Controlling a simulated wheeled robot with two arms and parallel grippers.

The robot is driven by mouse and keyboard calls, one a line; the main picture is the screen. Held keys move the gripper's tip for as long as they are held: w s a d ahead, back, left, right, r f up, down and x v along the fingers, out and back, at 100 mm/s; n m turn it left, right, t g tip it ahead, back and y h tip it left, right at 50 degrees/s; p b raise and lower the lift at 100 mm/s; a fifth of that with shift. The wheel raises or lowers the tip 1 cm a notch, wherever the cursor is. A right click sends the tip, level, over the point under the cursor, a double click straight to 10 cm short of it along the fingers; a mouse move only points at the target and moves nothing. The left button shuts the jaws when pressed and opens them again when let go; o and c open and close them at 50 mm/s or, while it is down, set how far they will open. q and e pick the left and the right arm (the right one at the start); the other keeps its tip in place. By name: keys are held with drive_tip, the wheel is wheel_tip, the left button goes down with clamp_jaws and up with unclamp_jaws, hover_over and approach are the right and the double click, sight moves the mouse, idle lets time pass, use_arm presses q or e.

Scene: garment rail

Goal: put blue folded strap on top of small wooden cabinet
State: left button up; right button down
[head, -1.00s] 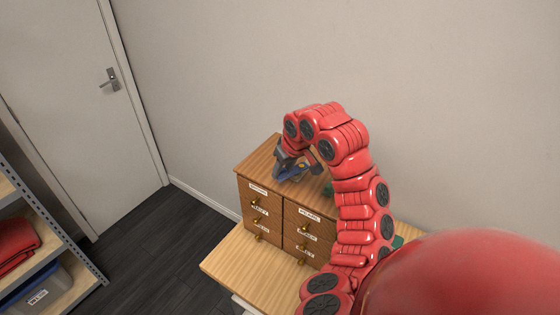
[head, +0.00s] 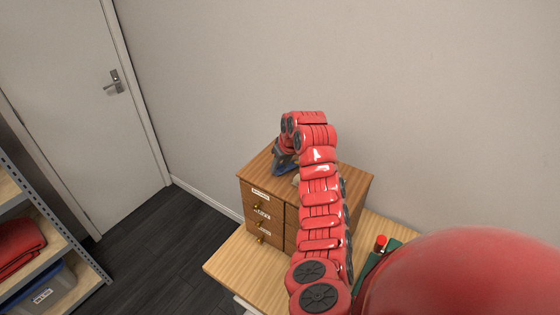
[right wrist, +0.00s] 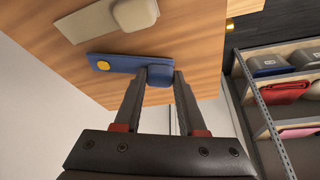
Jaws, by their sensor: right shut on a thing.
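The blue folded strap (right wrist: 124,64) with a yellow round spot shows in the right wrist view. Its thick folded end is between the fingertips of my right gripper (right wrist: 163,78), which is shut on it. The strap is over the wooden top of the small cabinet (right wrist: 200,45); I cannot tell whether it touches. In the head view the right gripper (head: 284,162) is over the left part of the cabinet top (head: 345,179), and my arm hides much of the cabinet. My left gripper is not in view.
A beige folded strap (right wrist: 105,20) lies on the cabinet top beside the blue one. The cabinet stands on a wooden table (head: 228,268). A red-capped object (head: 380,243) is near a green item (head: 372,262) at right. A shelf unit (head: 62,238) stands at left.

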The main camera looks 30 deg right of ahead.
drive_tip(key=shift+f, duration=0.15)
drive_tip(key=shift+f+b, duration=0.2)
drive_tip(key=shift+b, duration=0.15)
drive_tip(key=shift+c, duration=2.4)
unclamp_jaws()
drive_tip(key=shift+r, duration=0.1)
